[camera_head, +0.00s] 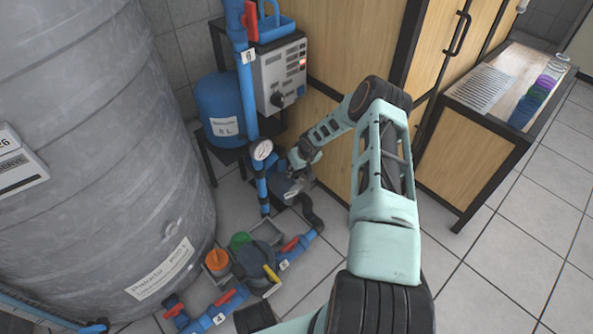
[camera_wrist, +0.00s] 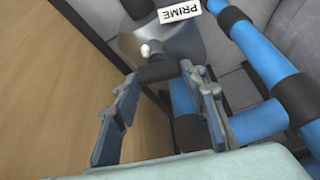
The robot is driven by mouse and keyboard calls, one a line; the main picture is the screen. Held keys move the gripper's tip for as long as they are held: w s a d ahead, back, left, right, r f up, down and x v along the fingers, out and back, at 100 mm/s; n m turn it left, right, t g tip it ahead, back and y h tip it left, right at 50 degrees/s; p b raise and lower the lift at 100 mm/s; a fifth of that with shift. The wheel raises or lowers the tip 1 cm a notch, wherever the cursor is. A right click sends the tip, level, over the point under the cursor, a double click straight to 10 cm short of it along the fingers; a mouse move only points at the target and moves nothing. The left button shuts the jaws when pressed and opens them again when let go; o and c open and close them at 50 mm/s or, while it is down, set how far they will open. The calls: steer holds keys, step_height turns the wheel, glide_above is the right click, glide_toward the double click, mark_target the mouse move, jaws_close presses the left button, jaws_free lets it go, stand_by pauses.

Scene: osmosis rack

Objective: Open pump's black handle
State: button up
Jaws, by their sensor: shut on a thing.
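The pump's black handle (camera_wrist: 158,72) is a short dark bar in the wrist view, in front of a rounded grey metal part of the pump (camera_wrist: 185,42) with a white PRIME label (camera_wrist: 180,11). My gripper (camera_wrist: 160,74) has one fingertip at each end of the handle and is shut on it. In the head view my gripper (camera_head: 299,176) reaches down beside the pump, low behind the blue pipe. The handle cannot be made out there, as my arm and gripper cover that spot.
A blue vertical pipe with a gauge (camera_head: 262,150) stands just left of my gripper. A control box (camera_head: 280,75) and blue tank (camera_head: 220,108) are behind. A wooden cabinet (camera_head: 325,50) is close by. Valves and pipes (camera_head: 255,268) lie on the floor in front.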

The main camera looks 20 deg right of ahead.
steer(key=n, duration=0.2)
steer(key=n+y, duration=0.1)
steer(key=n, duration=0.1)
steer(key=shift+d+n+g+y, duration=0.15)
steer(key=shift+n+g+y, duration=0.15)
steer(key=shift+d+n+g+y, duration=0.1)
steer(key=shift+n+g+y, duration=0.45)
steer(key=shift+n, duration=1.55)
steer(key=o, duration=1.2)
steer(key=shift+c, duration=0.2)
steer(key=shift+w, duration=0.1)
steer(key=v, duration=0.7)
steer(key=shift+r, duration=0.2)
steer(key=shift+d+r, duration=0.1)
